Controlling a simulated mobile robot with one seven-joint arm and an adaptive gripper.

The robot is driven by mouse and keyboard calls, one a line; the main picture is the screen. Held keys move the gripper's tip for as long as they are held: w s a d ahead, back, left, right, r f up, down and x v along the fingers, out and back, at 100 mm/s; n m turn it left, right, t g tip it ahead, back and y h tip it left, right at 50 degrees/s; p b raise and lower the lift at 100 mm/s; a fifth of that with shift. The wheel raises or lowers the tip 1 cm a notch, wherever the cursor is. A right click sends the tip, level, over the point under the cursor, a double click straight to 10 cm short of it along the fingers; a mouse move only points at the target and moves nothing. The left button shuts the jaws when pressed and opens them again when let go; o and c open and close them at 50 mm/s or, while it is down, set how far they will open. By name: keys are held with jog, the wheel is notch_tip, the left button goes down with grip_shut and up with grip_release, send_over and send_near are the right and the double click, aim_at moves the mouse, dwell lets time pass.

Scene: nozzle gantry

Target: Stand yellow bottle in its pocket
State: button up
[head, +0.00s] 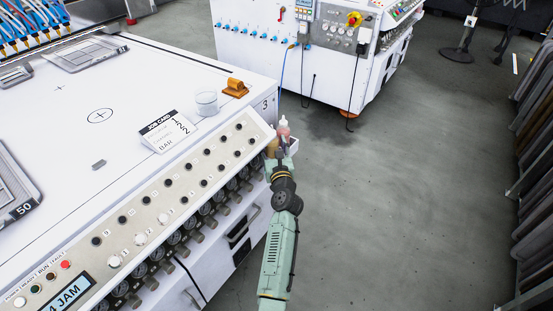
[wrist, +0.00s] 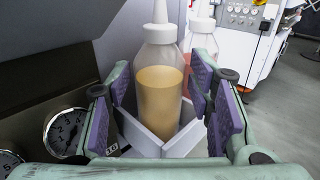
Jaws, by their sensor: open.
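The yellow bottle (wrist: 158,95) is clear with a pale nozzle and yellow-tan liquid. It stands about upright in a white angled-wall holder (wrist: 187,139) in the wrist view; the walls hide its base. My gripper (wrist: 161,85) is open, with a purple-padded finger on each side of the bottle. A gap shows at the left pad; contact at the right pad is hard to tell. In the head view my gripper (head: 279,156) is at the bench's right corner, and the yellow bottle (head: 272,148) is mostly hidden.
A bottle with pink liquid (wrist: 229,54) stands just behind, to the right; it also shows in the head view (head: 284,129). Gauges (wrist: 65,130) line the panel at left. A clear cup (head: 206,103) and an orange block (head: 236,88) sit on the bench top. Open floor lies right.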

jog(key=s+d, duration=0.1)
jog(key=s, duration=0.9)
jog(key=shift+d, duration=0.2)
jog(key=shift+w, duration=0.1)
